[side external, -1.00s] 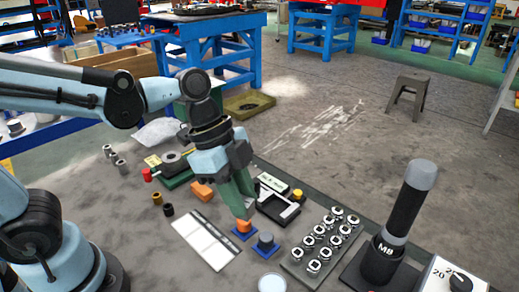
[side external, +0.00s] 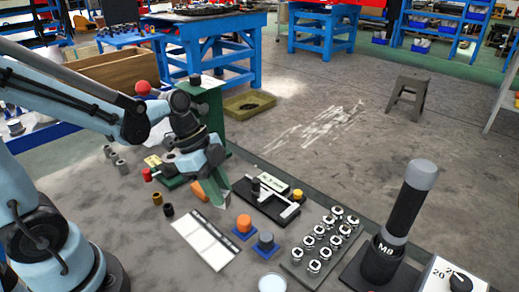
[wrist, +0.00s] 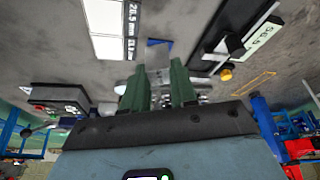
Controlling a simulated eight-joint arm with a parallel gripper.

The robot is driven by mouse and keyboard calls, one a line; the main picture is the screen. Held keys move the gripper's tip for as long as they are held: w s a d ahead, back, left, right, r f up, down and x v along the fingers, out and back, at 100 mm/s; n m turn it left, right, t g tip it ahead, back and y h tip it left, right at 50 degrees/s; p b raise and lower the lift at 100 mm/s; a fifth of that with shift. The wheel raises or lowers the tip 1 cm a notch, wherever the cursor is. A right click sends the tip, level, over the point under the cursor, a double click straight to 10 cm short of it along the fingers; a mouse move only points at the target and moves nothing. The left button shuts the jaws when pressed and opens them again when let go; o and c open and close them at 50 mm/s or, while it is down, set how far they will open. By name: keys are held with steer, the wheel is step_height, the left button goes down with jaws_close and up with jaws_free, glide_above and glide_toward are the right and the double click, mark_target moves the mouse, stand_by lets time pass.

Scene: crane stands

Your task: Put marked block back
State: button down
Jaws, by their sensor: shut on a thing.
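My gripper (side external: 215,196) is above the table, left of the orange peg, with its green fingers pointing down. In the wrist view its fingers (wrist: 158,88) are close together on a small pale grey block (wrist: 158,76). A black fixture with a pale frame (side external: 268,203) and a label stands right of the gripper.
An orange peg (side external: 243,222) and a grey peg (side external: 265,240) stand on blue squares. An orange block (side external: 200,194) lies beside the fingers. A rack of metal sockets (side external: 318,243) and a tall black M8 cylinder (side external: 400,215) stand right. A round white disc (side external: 272,284) lies in front.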

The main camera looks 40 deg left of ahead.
steer(key=shift+w+a+f, duration=0.4)
steer(key=shift+a+f, duration=0.05)
steer(key=shift+a, duration=0.15)
steer(key=shift+w+a+f, duration=0.35)
steer(key=shift+a+f, duration=0.05)
steer(key=shift+a, duration=0.2)
steer(key=shift+f, duration=2)
steer(key=shift+f, duration=0.15)
steer(key=c, duration=0.9)
jaws_free()
steer(key=s+r+n+t+y, duration=0.1)
steer(key=r+n, duration=0.3)
steer(key=s+r+n+t+y, duration=0.1)
steer(key=r+n+t, duration=0.1)
steer(key=r+n, duration=0.2)
steer(key=a+r+n+t+y, duration=0.1)
steer(key=r+n+t+y, duration=0.1)
steer(key=r+n, duration=0.2)
steer(key=shift+s+r+n, duration=0.2)
steer(key=shift+s+n, duration=0.2)
steer(key=shift+n, duration=0.3)
